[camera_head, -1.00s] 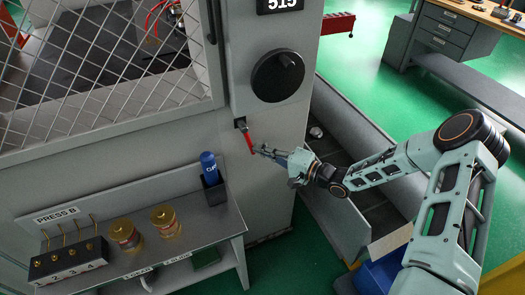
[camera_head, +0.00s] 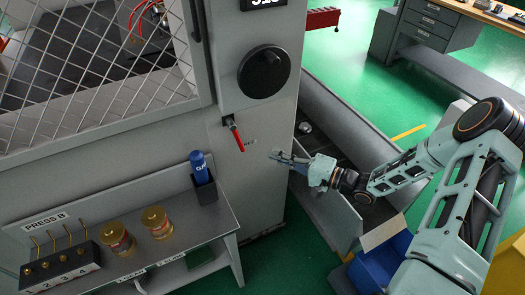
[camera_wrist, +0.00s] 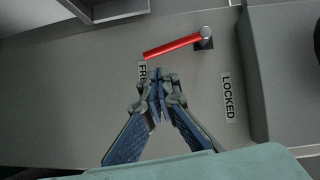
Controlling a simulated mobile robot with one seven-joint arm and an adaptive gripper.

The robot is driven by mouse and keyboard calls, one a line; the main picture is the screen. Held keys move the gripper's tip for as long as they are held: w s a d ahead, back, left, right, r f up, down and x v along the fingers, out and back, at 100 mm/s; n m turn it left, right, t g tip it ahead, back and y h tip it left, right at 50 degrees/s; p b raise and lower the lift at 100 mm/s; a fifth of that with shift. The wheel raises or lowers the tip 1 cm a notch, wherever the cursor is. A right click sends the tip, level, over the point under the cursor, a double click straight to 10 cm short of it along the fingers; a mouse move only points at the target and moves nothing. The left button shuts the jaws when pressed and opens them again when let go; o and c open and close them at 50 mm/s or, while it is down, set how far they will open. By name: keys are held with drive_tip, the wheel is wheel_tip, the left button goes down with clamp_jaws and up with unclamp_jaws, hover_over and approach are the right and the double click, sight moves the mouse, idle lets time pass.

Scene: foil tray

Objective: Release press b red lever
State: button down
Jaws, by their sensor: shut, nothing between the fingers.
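The red lever (camera_head: 236,136) sits on the grey front panel of press B, below the black round knob. In the head view it slants down and to the right from its dark pivot. In the wrist view the red lever (camera_wrist: 172,47) points left from its metal pivot, its tip beside the partly hidden "FREE" label (camera_wrist: 142,73). The "LOCKED" label (camera_wrist: 228,98) is apart from it. My gripper (camera_head: 273,155) is to the right of the lever and a little lower, apart from it. In the wrist view my gripper (camera_wrist: 157,78) is shut and empty.
The black knob (camera_head: 264,73) is above the lever. A mesh guard (camera_head: 100,75) is at left. A grey open bin (camera_head: 335,205) stands at right.

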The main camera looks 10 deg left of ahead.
drive_tip(key=shift+v, duration=1.1)
